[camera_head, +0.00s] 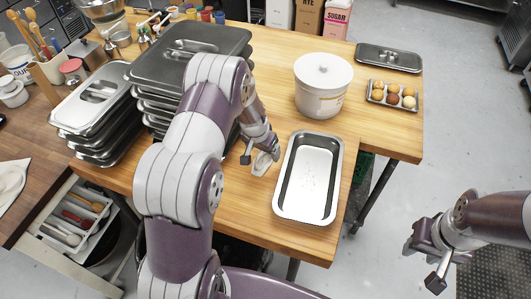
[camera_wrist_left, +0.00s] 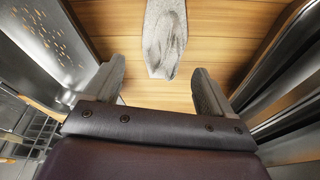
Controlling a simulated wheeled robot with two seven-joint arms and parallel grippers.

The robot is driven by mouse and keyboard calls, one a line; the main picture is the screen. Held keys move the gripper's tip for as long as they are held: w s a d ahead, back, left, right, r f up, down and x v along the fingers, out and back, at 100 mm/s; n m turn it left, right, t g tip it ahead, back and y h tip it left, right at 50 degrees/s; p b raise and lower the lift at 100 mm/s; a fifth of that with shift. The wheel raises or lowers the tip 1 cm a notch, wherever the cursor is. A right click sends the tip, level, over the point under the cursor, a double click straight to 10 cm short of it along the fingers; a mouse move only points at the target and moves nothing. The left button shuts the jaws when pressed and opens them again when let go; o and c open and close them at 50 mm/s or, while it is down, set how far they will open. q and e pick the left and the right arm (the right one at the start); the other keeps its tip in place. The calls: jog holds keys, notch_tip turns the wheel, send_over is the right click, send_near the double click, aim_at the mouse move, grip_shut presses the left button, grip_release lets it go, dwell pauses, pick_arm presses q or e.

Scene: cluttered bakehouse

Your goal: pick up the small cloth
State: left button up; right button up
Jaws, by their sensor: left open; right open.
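The small cloth (camera_head: 261,164) is a pale grey folded piece lying on the wooden table, between the stacked trays and an empty metal pan. In the left wrist view the cloth (camera_wrist_left: 164,38) lies flat just beyond the fingertips, roughly centred between them. My left gripper (camera_head: 260,156) is open and empty, close above the table at the cloth; its fingers (camera_wrist_left: 156,75) show apart in the wrist view. In the head view the gripper partly hides the cloth. My right gripper (camera_head: 424,265) is open and empty, away from the table over the floor at lower right.
The metal pan (camera_head: 310,180) stands close right of my left gripper. Stacked lidded trays (camera_head: 190,55) stand close on its left, partly behind my arm. A white tub (camera_head: 323,85) and a tray of buns (camera_head: 394,95) are further back. Another cloth (camera_head: 10,180) lies at far left.

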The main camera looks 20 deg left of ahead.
aim_at(262, 152)
pick_arm(q)
jog(key=x, duration=0.3)
jog(key=shift+a+f, duration=0.25)
jog(key=shift+a, duration=0.2)
pick_arm(e)
jog(key=shift+a+r, duration=0.5)
jog(key=shift+r, duration=0.25)
pick_arm(q)
jog(key=shift+d+r, duration=0.1)
jog(key=shift+d, duration=0.25)
jog(key=c, duration=1)
jog(key=shift+c, duration=0.6)
jog(key=shift+a, duration=0.15)
pick_arm(e)
jog(key=shift+d, duration=0.1)
